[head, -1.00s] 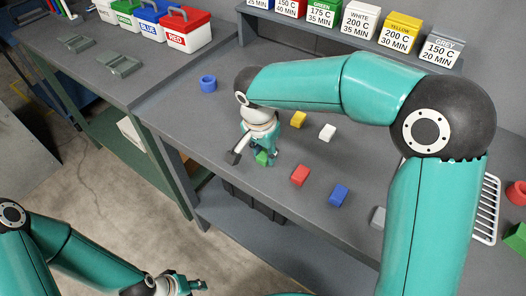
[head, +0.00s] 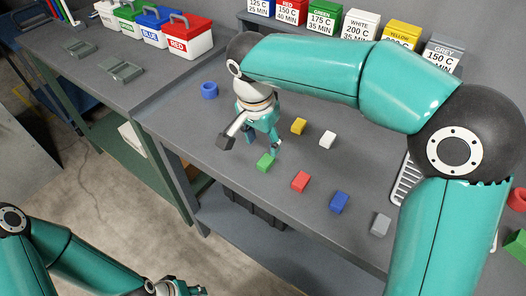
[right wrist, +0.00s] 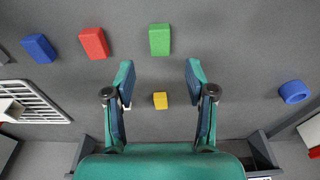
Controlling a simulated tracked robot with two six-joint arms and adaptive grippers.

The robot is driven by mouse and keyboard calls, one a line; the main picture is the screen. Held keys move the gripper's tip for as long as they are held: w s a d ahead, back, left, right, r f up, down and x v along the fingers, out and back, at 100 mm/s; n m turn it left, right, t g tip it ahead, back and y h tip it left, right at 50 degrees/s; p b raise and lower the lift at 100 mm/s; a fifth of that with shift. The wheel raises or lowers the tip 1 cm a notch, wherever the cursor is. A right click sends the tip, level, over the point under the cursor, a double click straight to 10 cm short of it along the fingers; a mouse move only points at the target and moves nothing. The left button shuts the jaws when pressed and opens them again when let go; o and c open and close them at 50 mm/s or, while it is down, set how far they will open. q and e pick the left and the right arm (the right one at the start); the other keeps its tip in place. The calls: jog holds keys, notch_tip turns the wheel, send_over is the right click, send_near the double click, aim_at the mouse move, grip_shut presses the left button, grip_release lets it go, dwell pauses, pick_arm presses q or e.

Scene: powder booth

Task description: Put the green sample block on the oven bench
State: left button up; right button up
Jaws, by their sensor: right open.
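The green sample block (head: 265,162) lies on the grey work bench (head: 215,185), near its front edge. My right gripper (head: 261,145) is open and empty, just behind the block in the head view. In the right wrist view the green block (right wrist: 159,39) lies ahead of the open fingertips (right wrist: 161,74), outside the jaws. My left gripper (head: 186,289) is at the bottom edge of the head view, partly cut off, so its jaws are unclear. Which surface is the oven bench is not marked in view.
Red (head: 300,182), blue (head: 339,202), grey (head: 380,224), yellow (head: 298,126) and white (head: 327,139) blocks lie nearby. A blue ring (head: 209,90) lies behind. Boxes labelled with temperatures and minutes line the back (head: 343,27). A side bench (head: 80,85) holds colour-labelled boxes.

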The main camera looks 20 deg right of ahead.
jog(key=r, duration=0.4)
jog(key=shift+s+a+r, duration=0.1)
jog(key=shift+s+a, duration=0.1)
jog(key=shift+a, duration=0.05)
